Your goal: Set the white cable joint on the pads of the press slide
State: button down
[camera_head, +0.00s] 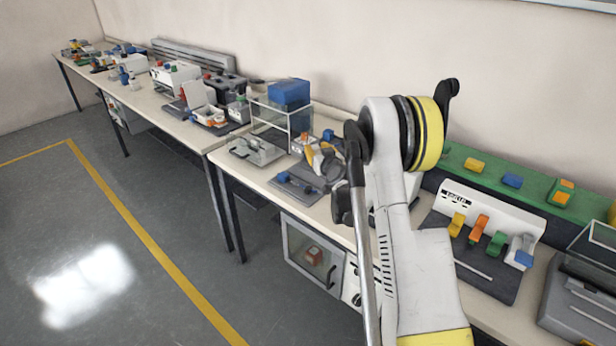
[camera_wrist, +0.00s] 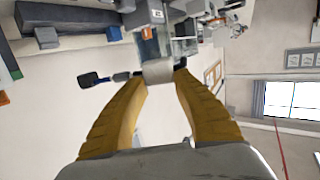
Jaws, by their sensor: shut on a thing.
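My gripper (camera_wrist: 158,78) is shut on a pale grey-white piece, which I take as the white cable joint (camera_wrist: 158,70), held between the tips of its two yellow fingers. In the head view my gripper (camera_head: 318,156) is over the middle bench, partly behind my arm, and the joint cannot be made out there. A grey metal fixture with a black handle (camera_head: 256,151) lies left of it, possibly the press slide. Its pads cannot be made out.
A clear-walled frame (camera_head: 268,122) with a blue block (camera_head: 289,94) stands behind the gripper. A dark mat (camera_head: 297,186) with a small blue-handled item lies in front. A white rack (camera_head: 490,220) with coloured clips stands right of my arm. The floor in front is clear.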

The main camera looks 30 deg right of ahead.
jog(key=shift+w+d+f, duration=0.1)
jog(key=shift+w+f, duration=0.2)
jog(key=shift+f, duration=0.05)
jog(key=w+a+f+b, duration=0.1)
jog(key=w+a+f, duration=0.1)
jog(key=w+a+f+b, duration=0.2)
jog(key=w+a, duration=0.1)
jog(key=w+a+f+b, duration=0.1)
jog(key=w+a+f, duration=0.1)
jog(key=w, duration=0.1)
jog(key=shift+a+f, duration=0.3)
jog(key=shift+f, duration=0.1)
jog(key=shift+f+b, duration=1)
jog(key=shift+f, duration=0.8)
jog(key=shift+f, duration=0.1)
jog(key=shift+f, duration=0.15)
jog(key=c, duration=1)
grip_release()
jog(key=shift+c, duration=0.2)
